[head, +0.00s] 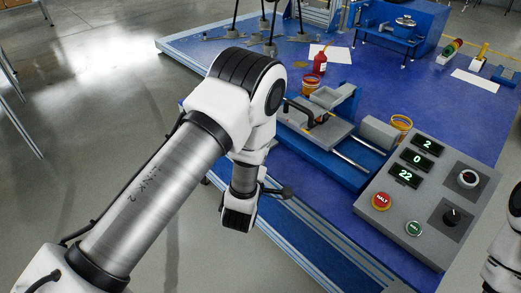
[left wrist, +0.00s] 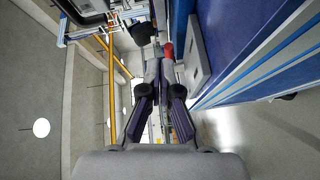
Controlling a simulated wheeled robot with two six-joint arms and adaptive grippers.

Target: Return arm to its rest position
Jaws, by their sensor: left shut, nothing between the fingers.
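My left arm (head: 155,195) comes in from the lower left and bends over the front edge of the blue table. Its wrist (head: 240,205) hangs beside the table front, left of the control panel. The arm hides most of my left gripper in the head view. In the left wrist view my left gripper (left wrist: 160,62) is shut and empty, its two fingers together. A small red thing shows beside the fingertips; I cannot tell whether they touch. Part of my right arm (head: 503,262) shows at the right edge; its gripper is out of the picture.
The grey control panel (head: 408,235) has lit displays, a red HALT button (head: 381,201), a green button (head: 413,228) and knobs. A blue and grey test rig (head: 325,130) stands behind it. A red bottle (head: 320,63) and orange-rimmed cups stand nearby. Open floor lies left.

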